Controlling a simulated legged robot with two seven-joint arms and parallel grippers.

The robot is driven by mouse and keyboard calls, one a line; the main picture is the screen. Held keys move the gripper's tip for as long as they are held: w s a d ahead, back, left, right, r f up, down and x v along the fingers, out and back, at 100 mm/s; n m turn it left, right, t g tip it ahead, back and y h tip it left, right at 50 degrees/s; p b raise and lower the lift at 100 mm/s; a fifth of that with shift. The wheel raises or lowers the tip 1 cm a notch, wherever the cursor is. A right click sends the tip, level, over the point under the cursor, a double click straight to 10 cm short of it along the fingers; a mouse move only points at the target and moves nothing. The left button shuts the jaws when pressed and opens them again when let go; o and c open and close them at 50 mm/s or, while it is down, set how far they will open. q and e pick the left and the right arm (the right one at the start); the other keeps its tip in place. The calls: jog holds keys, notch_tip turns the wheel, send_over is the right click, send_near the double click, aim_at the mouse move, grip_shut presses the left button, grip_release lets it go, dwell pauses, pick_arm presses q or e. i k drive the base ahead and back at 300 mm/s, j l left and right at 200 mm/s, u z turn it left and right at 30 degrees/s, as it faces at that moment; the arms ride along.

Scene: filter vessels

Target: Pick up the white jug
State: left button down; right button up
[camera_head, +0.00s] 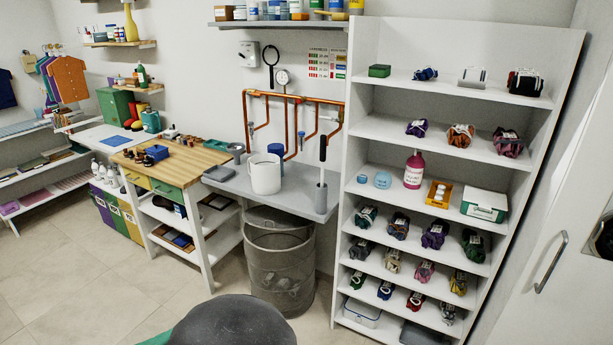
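The white jug (264,174) stands upright on the grey counter (230,188) below the copper pipes. It looks like a plain white cylinder; I cannot make out a handle. A blue container (276,150) stands just behind it and is partly hidden by it. Neither of my grippers shows in the head view, and nothing is touching the jug.
A grey cylinder with an upright black-handled tool (322,165) stands right of the jug. A wire bin (280,262) is under the counter. A wooden-topped table (190,165) adjoins on the left, white shelves (350,200) on the right. Open floor (90,285) lies front left.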

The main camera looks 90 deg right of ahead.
aim_at(264, 170)
jog(key=z, duration=2.55)
jog(key=i+j, duration=0.45)
jog(key=i, duration=0.25)
jog(key=i+j+z, duration=0.1)
jog(key=i+j, duration=0.35)
jog(key=i, duration=0.2)
